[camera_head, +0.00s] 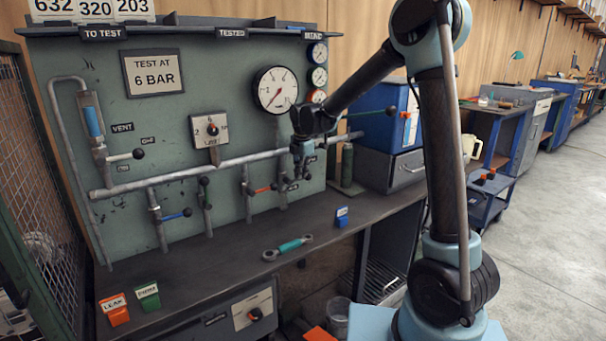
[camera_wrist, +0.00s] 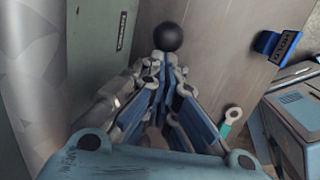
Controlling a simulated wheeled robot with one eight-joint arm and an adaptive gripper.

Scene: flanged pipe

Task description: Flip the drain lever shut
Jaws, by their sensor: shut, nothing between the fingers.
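My gripper (camera_head: 302,162) points down in front of the right part of the green test panel (camera_head: 180,105). In the wrist view its fingers (camera_wrist: 163,64) are together and empty. A black ball knob (camera_wrist: 168,37) shows just beyond the fingertips; I cannot tell whether they touch it. The knob's lever arm is hidden by the fingers. In the head view my gripper covers the panel's right valve, and no label there reads clearly as drain. A red-handled lever (camera_head: 263,190) with a dark knob lies just left of my gripper.
The pressure gauge (camera_head: 276,90) is above. A wrench (camera_head: 287,248) and a blue hold tag (camera_head: 342,216) lie on the dark bench (camera_head: 215,262); its middle is mostly clear.

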